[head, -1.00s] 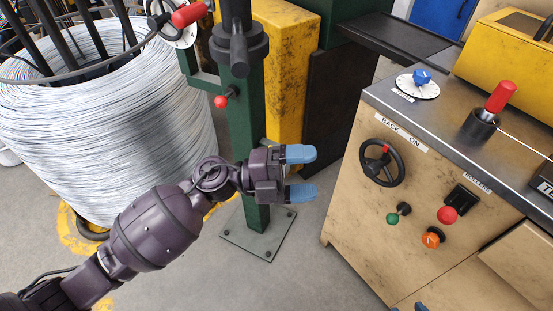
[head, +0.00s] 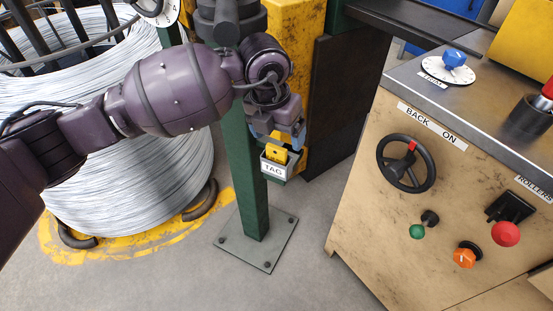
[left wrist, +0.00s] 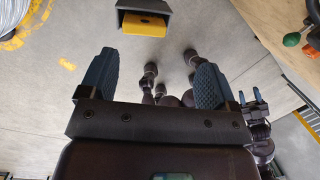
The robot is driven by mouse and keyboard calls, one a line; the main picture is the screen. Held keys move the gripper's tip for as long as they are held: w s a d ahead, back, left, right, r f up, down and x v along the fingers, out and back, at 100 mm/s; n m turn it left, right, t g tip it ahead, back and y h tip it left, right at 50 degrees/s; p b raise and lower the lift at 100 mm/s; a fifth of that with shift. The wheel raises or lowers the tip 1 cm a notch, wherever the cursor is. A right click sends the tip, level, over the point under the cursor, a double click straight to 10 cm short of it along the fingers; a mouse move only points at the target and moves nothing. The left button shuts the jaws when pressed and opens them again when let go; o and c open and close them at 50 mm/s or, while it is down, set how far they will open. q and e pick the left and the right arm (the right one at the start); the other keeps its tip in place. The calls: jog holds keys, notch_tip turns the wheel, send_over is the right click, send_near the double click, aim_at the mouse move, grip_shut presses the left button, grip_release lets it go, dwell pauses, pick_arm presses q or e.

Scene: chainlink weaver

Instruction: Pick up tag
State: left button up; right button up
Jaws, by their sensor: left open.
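The yellow tag (head: 277,153) stands in a small grey holder (head: 274,168) labelled TAG on the green post. The tag also shows in the left wrist view (left wrist: 145,24), at the mouth of the holder (left wrist: 154,5). My left gripper (head: 278,135) points down just above the tag, its blue fingers spread and nothing between them. In the left wrist view its open fingers (left wrist: 155,80) are apart from the tag, which lies beyond their tips. My right gripper (left wrist: 250,99) shows small at the right of the left wrist view, its blue fingers apart and empty.
The green post (head: 249,190) stands on a bolted floor plate (head: 235,255). A big wire coil (head: 150,190) is at the left. A yellow and black machine (head: 335,110) stands behind the post. A tan control cabinet (head: 360,200) with knobs and a handwheel (head: 406,163) is at the right.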

aim_at(276, 147)
pick_arm(q)
jog(key=shift+w+a+f+t+y+b, duration=0.2)
jog(key=shift+w+f+b, duration=0.25)
jog(key=shift+f, duration=0.2)
jog(key=shift+w+a+f+t+y+b, duration=0.1)
jog(key=shift+w+a+f+y+b, duration=0.1)
jog(key=shift+w+f+b, duration=0.3)
notch_tip(276, 147, down, 4)
jog(key=shift+d+r+b, duration=0.1)
jog(key=shift+d+b, duration=0.05)
jog(key=shift+b, duration=0.6)
jog(key=shift+w+f, duration=0.1)
jog(key=shift+f, duration=0.3)
jog(key=shift+r, duration=0.1)
jog(key=shift+r, duration=0.1)
jog(key=c, duration=1)
